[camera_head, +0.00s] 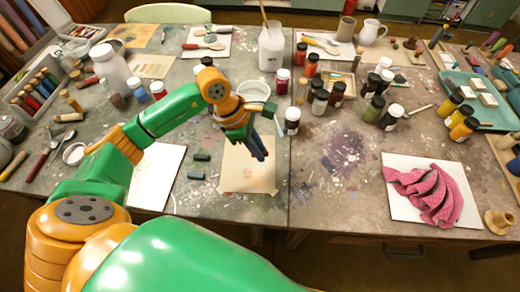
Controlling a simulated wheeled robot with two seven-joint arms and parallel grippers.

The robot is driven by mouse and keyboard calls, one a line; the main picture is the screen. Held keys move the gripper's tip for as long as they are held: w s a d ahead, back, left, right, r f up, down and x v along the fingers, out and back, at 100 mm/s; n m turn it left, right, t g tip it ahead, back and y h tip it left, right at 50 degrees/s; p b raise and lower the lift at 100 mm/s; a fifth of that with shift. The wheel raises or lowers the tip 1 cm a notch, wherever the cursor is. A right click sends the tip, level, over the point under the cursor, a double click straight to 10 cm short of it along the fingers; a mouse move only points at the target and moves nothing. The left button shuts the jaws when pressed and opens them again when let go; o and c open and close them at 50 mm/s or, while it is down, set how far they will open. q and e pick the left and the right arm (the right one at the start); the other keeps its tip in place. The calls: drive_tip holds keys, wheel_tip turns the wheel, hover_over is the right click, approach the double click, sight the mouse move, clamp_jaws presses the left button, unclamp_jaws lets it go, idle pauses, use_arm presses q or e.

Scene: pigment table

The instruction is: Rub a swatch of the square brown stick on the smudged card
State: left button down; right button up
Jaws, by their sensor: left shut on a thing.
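My left gripper (259,155) reaches in over the middle of the table, its dark blue fingers pointing down. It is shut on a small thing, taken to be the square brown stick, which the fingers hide. The fingertips are over the upper right part of a beige card (240,180). I cannot tell whether the held piece touches the card. The card has a faint smudge near its middle, and the arm covers part of its top. My right gripper is not in view.
Dark short sticks (196,175) lie left of the card, near a white sheet (157,172). Paint jars (292,121) stand just right of the gripper. A pink cloth (428,190) lies on a white sheet at right. The paint-stained table between is clear.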

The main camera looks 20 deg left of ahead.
use_arm(q)
drive_tip(key=shift+r+p, duration=0.8)
drive_tip(key=shift+r, duration=0.65)
